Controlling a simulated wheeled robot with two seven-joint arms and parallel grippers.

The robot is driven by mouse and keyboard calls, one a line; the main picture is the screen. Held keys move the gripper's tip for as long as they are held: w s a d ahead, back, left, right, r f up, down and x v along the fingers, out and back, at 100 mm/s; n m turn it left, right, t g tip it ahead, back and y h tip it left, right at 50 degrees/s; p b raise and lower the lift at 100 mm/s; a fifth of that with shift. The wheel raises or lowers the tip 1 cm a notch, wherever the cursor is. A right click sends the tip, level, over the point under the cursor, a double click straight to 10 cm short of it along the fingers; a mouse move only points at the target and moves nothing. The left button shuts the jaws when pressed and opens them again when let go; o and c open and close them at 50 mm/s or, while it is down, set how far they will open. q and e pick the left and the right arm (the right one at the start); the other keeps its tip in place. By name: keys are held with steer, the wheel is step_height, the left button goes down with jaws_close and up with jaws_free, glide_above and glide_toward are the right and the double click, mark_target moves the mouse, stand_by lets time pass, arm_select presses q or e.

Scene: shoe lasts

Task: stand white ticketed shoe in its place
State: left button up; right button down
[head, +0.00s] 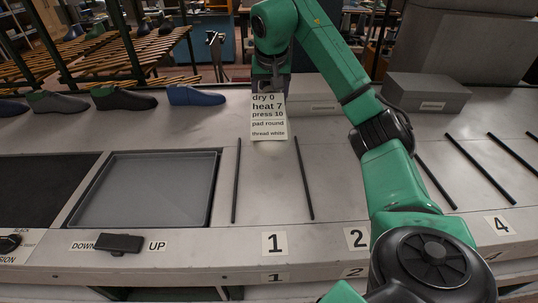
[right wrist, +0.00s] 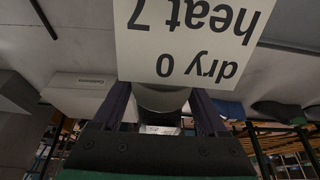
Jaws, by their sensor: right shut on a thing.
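My right gripper (head: 270,88) hangs over the back of the bench, above the lane marked 1. It is shut on a pale thing, seen between the fingers in the right wrist view (right wrist: 163,100); this looks like the ticketed shoe, mostly hidden. A white ticket (head: 268,118) hangs in front of it, reading dry 0, heat 7, press 10, pad round, thread white. The ticket also fills the top of the right wrist view (right wrist: 185,40). Lane 1 lies between two black rods (head: 236,180) and (head: 305,178), and its visible surface is bare. My left gripper is not in view.
Several dark and blue shoes (head: 124,98) stand in a row at the back left. A grey tray (head: 215,190) is sunk left of lane 1, with a DOWN/UP switch (head: 118,243) before it. Grey boxes (head: 425,92) stand at the back right. Further rods (head: 436,180) divide the right side.

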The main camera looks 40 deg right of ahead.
steer(key=f, duration=1.1)
steer(key=s+f, duration=0.1)
steer(key=f, duration=0.5)
steer(key=shift+a+f, duration=0.25)
steer(key=shift+a, duration=0.15)
steer(key=shift+w+d+f, duration=0.1)
steer(key=shift+w+f, duration=0.05)
steer(key=shift+f, duration=0.3)
jaws_free()
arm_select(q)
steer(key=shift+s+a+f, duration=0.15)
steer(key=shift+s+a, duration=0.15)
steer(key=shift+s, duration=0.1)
arm_select(e)
steer(key=shift+r, duration=0.1)
steer(key=shift+r, duration=0.35)
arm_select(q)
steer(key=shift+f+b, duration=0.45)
arm_select(e)
steer(key=v, duration=1.1)
steer(key=shift+s, duration=0.2)
